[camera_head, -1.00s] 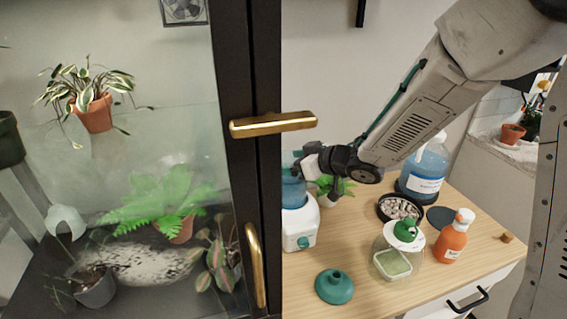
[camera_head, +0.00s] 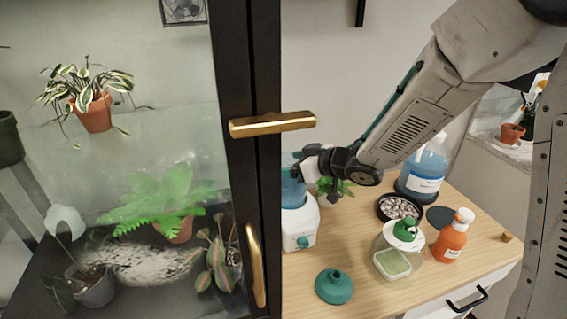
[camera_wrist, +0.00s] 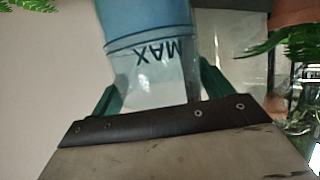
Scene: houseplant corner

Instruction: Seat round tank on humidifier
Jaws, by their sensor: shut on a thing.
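The round tank (camera_head: 291,193) is a clear blue cylinder at the top of the white humidifier base (camera_head: 301,229), which has a teal knob. In the wrist view the tank (camera_wrist: 150,65) shows a MAX line and blue contents. My gripper (camera_head: 298,172) is shut on the tank, with green fingers on both sides of it in the wrist view (camera_wrist: 160,85). The cabinet frame hides the tank's left part in the head view. I cannot tell whether the tank is fully down on the base.
The black-framed glass cabinet (camera_head: 262,180) closes off the left.

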